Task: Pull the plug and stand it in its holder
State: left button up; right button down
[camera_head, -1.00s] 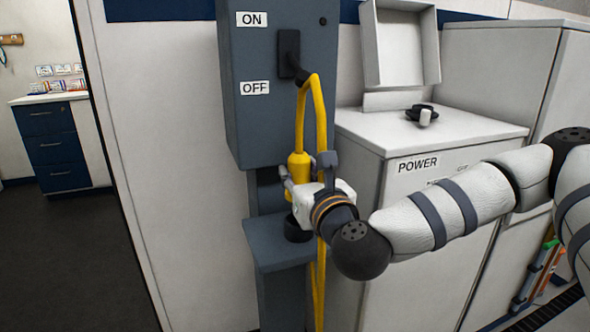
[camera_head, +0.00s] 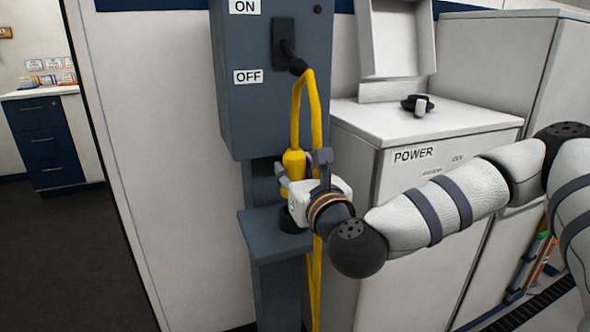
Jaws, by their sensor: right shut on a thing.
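The yellow plug (camera_head: 294,163) is upright in my right gripper (camera_head: 288,184), which is shut on it. The yellow cable loops up from the plug's top to near the black switch lever on the grey box and hangs down behind the gripper. The black round holder (camera_head: 293,219) sits on a small grey shelf directly below. The gripper hides the plug's lower end, so I cannot tell whether it is inside the holder. My left gripper is not in view.
The grey switch box (camera_head: 238,118) with ON and OFF labels is above the shelf (camera_head: 276,247). A white cabinet (camera_head: 395,185) marked POWER stands close on the right, under my right arm. Blue drawers (camera_head: 58,140) stand far left, with open floor before them.

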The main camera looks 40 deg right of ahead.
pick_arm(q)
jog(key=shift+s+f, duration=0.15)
pick_arm(e)
jog(key=shift+f, duration=0.3)
pick_arm(q)
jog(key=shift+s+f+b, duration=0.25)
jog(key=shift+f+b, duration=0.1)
jog(key=shift+b, duration=0.2)
pick_arm(e)
jog(key=shift+f, duration=0.55)
jog(key=shift+f, duration=0.1)
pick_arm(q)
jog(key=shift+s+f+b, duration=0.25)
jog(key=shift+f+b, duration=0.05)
pick_arm(e)
jog(key=shift+f, duration=0.4)
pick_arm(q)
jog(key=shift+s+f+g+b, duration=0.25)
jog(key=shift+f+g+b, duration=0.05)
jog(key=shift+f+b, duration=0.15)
pick_arm(e)
jog(key=shift+f, duration=0.65)
jog(key=c, duration=1.1)
grip_release()
jog(key=shift+o, duration=0.2)
